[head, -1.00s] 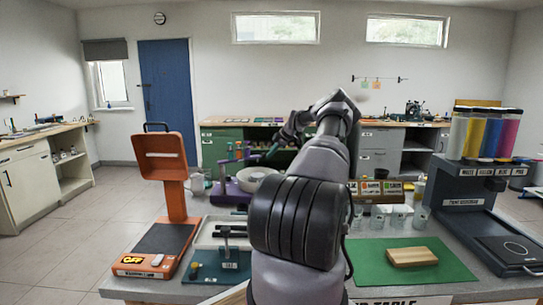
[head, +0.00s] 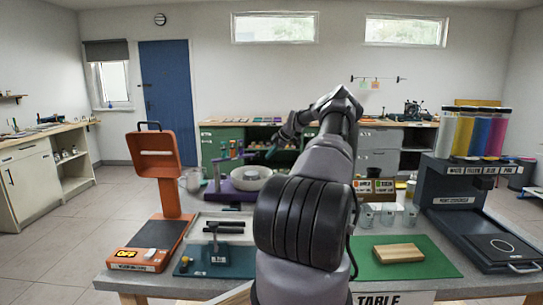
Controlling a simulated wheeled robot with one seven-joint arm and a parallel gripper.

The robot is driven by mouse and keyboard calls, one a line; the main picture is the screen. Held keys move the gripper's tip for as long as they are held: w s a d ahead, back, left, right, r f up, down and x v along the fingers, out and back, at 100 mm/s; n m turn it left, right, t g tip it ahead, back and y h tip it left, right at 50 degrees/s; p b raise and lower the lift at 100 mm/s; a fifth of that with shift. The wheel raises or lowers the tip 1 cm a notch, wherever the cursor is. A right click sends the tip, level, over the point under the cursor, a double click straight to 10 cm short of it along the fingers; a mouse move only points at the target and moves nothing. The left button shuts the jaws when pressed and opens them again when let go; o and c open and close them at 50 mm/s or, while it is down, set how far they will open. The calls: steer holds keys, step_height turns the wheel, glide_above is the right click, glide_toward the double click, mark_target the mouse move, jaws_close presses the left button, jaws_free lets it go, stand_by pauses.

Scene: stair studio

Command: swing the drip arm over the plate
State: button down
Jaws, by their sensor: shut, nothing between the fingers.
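A purple stand (head: 228,196) sits at the back of the table, left of my arm. A white round dish (head: 262,172), perhaps the plate, rests on it. A grey post with a short crossbar (head: 217,170), which looks like the drip arm, rises at the stand's left side, with small green and purple bits on top. From here I cannot tell whether the bar reaches over the dish. My gripper (head: 271,153) is shut and empty, just above the dish's right part in the picture. Whether it touches anything is unclear. My arm hides what lies right of the dish.
An orange machine (head: 157,150) marked OFF stands at left, with a teal fixture (head: 215,262) beside it. A green mat (head: 432,262) with a wooden block (head: 398,253), clear cups (head: 388,215) and a dark dispenser (head: 470,205) with colored tubes are at right.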

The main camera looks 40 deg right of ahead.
steer(key=w+d+v, duration=0.1)
steer(key=v, duration=0.8)
steer(key=shift+d, duration=0.4)
steer(key=s+a+r+m+g, duration=0.1)
steer(key=a+r, duration=0.4)
steer(key=a, duration=0.5)
steer(key=s+a+r+m+g+h, duration=0.1)
steer(key=a+r, duration=0.4)
steer(key=a, duration=0.5)
steer(key=s+a+r+m, duration=0.1)
steer(key=a+r, duration=0.4)
steer(key=a, duration=0.4)
steer(key=s+a+r+m+h, duration=0.1)
steer(key=s+a+r+m, duration=0.35)
steer(key=s+a, duration=0.55)
steer(key=s+a+r+m+h, duration=0.1)
steer(key=s+a+r+m, duration=0.3)
steer(key=s+a, duration=0.6)
steer(key=s+a+f+m+t+y, duration=0.1)
steer(key=s+m, duration=0.5)
steer(key=s, duration=1.3)
steer(key=shift+s+a+f+t+y, duration=0.25)
steer(key=shift+s+f+t+y, duration=0.15)
steer(key=shift+t+y, duration=0.1)
